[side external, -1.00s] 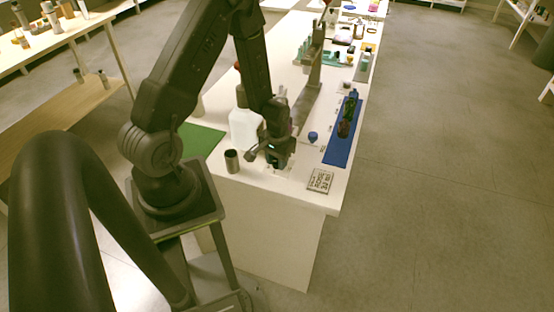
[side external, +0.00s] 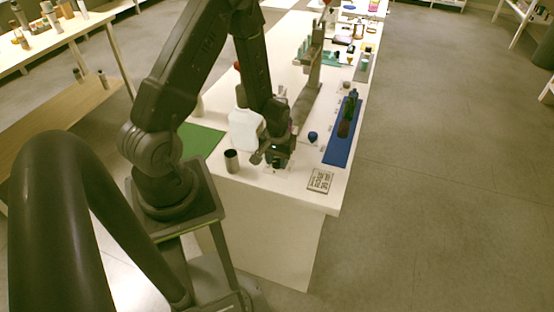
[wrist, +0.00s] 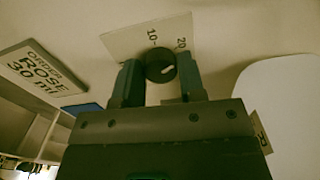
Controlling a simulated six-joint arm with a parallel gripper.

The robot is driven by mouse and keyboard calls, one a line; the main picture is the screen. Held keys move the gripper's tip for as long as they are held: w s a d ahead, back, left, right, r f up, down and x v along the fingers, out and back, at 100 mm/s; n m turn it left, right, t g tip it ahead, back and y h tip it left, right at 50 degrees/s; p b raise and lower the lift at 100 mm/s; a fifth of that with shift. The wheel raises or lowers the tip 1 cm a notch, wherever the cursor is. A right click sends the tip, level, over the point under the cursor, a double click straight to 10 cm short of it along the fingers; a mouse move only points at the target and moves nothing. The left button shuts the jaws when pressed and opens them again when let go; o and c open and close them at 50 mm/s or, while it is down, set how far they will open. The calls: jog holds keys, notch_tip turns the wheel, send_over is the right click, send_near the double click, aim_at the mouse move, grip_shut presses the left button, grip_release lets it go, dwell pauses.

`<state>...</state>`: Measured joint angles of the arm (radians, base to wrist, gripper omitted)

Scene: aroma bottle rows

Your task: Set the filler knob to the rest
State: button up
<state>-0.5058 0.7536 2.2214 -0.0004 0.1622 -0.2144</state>
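My gripper (wrist: 160,72) has one finger against each side of the knob, with no clear gap. In the side external view my gripper (side external: 276,160) is low at the near end of the white table, and it hides the knob there. A rest mark is not clearly readable; a label with an R (wrist: 261,138) is partly hidden.
An order card (wrist: 38,75) reads rose 30 ml; it lies near the table's front corner (side external: 320,180). A dark cup (side external: 231,161) and white jug (side external: 243,130) stand left of my gripper. Right are a small blue item (side external: 312,137) and a blue tray (side external: 336,154) with bottles.

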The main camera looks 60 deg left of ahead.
aim_at(277, 161)
jog(key=o, duration=0.4)
jog(key=shift+c, duration=0.2)
jog(key=shift+s, duration=0.1)
jog(key=shift+r, duration=0.1)
notch_tip(277, 161, up, 14)
jog(key=shift+f, duration=0.2)
jog(key=s+d+r+m+t, duration=0.2)
jog(key=d+r+m+t, duration=0.15)
jog(key=d+r, duration=0.75)
jog(key=s+d+r+m+t, duration=0.2)
jog(key=s+d+r+m, duration=0.2)
jog(key=s+r, duration=0.4)
jog(key=shift+d+r+m, duration=0.35)
jog(key=shift+d+r, duration=0.25)
jog(key=shift+r, duration=0.05)
